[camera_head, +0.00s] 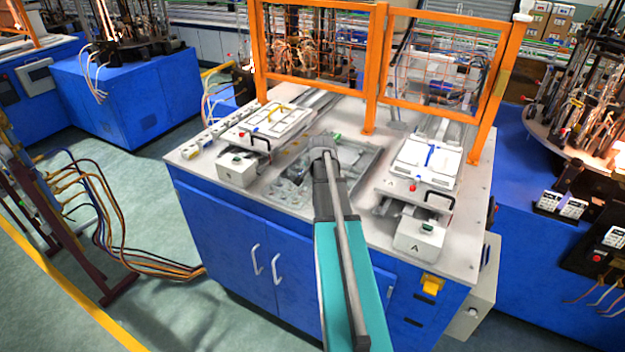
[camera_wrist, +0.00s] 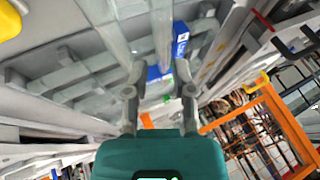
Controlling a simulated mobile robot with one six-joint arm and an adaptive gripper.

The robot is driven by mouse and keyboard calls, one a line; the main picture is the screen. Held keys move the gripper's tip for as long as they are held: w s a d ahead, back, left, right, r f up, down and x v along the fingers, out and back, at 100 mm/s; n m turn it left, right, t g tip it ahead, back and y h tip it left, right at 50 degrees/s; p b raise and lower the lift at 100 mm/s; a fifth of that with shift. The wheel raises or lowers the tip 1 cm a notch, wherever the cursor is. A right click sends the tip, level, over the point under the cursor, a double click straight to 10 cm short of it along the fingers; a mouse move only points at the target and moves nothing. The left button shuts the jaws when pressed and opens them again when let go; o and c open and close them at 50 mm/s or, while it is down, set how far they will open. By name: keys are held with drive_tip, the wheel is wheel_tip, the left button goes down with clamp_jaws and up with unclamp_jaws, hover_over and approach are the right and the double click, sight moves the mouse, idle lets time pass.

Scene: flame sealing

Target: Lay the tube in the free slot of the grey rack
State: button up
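In the wrist view, my gripper (camera_wrist: 160,80) has its two grey fingers spread, with a clear gap between the tips. I see nothing clasped between them, though clear glass would be hard to make out. Pale, see-through tube-like shapes (camera_wrist: 108,35) run up the picture beyond the fingertips. I cannot tell how many tubes there are or which slot is free. Grey slotted bars (camera_wrist: 70,75), apparently the rack, lie beyond the fingers to the left. In the head view, my gripper (camera_head: 323,145) is over the grey recessed tray area (camera_head: 365,160) in the bench middle; my arm hides part of it.
A white fixture (camera_head: 300,118) with a yellow bar stands left, and another (camera_head: 445,160) with a blue bar right, each with a black handle. An orange mesh guard frame (camera_head: 372,70) stands along the back. White control boxes (camera_head: 418,238) sit at the front edge.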

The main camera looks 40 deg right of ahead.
sight(309, 174)
drive_tip(key=shift+b+x, duration=1.4)
drive_tip(key=shift+x, duration=0.6)
drive_tip(key=shift+r, duration=0.1)
clamp_jaws()
